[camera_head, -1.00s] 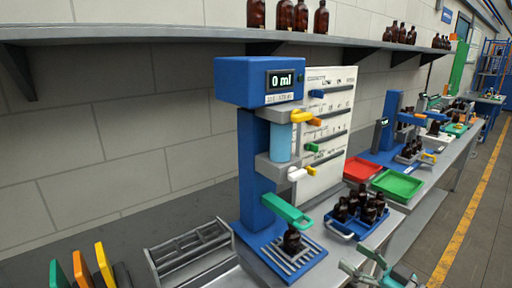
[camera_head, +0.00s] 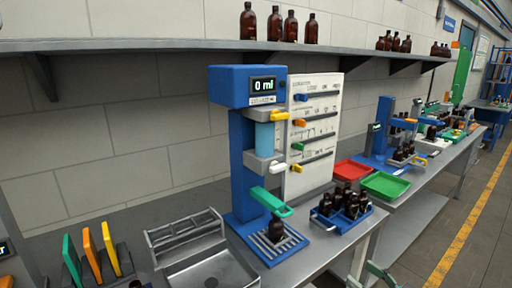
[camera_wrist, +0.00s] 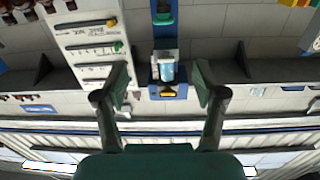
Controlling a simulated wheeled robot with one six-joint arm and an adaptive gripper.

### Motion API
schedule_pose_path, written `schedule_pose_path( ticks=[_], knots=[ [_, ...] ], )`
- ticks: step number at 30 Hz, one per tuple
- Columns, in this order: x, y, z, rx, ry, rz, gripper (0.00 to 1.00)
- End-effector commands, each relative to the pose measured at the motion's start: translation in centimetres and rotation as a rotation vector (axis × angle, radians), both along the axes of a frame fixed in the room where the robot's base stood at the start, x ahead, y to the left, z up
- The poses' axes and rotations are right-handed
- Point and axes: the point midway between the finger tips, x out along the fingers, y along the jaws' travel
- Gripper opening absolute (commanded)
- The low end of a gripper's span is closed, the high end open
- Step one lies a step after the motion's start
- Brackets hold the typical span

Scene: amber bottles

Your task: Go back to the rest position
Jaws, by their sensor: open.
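My gripper (camera_wrist: 162,82) is open and empty in the wrist view, its two fingers well apart. In the head view only a small greenish part of my gripper (camera_head: 377,277) shows at the bottom edge, in front of the bench. The blue dispenser (camera_head: 240,165), reading 0 ml, stands left of the gripper and apart from it.
A blue crate (camera_head: 340,228) with several amber bottles stands right of the dispenser. Red (camera_head: 350,171) and green (camera_head: 385,187) trays lie behind it. A grey metal tray (camera_head: 212,272) is at the left. A shelf (camera_head: 150,45) with bottles runs above. The floor at right is clear.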

Motion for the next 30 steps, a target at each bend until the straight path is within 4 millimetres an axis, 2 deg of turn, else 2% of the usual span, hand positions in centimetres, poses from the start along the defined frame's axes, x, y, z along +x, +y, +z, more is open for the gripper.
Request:
schedule_pose_path(
  ticks=[11,17,24,30],
  knots=[
    [-1.6,1.2,-5.0,0.058,0.089,-0.103,0.7],
    [-4.0,2.3,-9.6,0.098,0.168,-0.202,0.7],
    [-9.9,3.8,-16.2,0.131,0.275,-0.367,0.7],
    [-15.9,4.5,-19.9,0.122,0.332,-0.489,0.7]
  ],
)
